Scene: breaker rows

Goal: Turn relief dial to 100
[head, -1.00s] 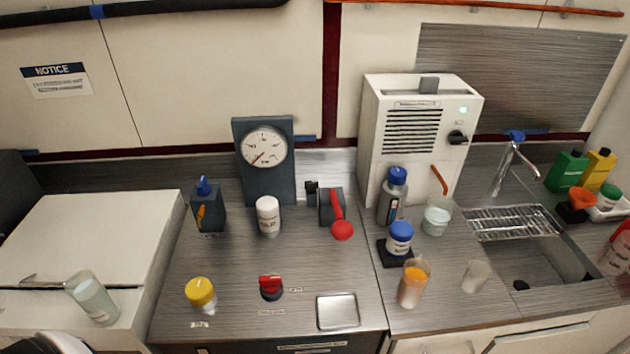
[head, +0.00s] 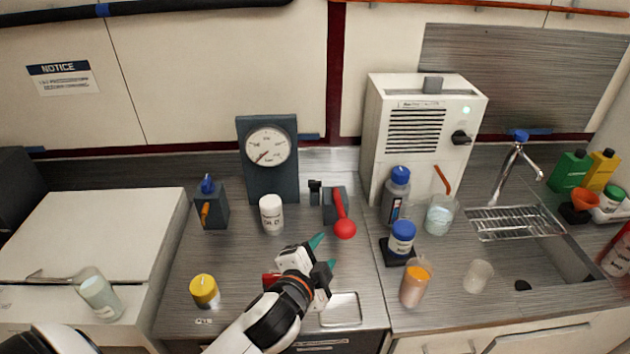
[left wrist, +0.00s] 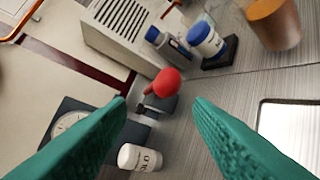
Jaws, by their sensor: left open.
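My left gripper (head: 323,253) reaches in over the bench, open and empty, with teal fingers apart; they also show in the left wrist view (left wrist: 160,104). It is just in front of the red ball-ended lever (head: 343,226), which appears between the fingers in the left wrist view (left wrist: 165,82). A yellow round knob (head: 204,290) stands at the front left by a small label. I cannot read which knob is the relief dial. My right gripper is not in view.
A white bottle (head: 271,214) stands below the gauge, and a dark block with a blue top (head: 209,205) is left of it. A metal tray (head: 343,311) lies near the front edge. A white machine (head: 418,140), bottles and sink are at right.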

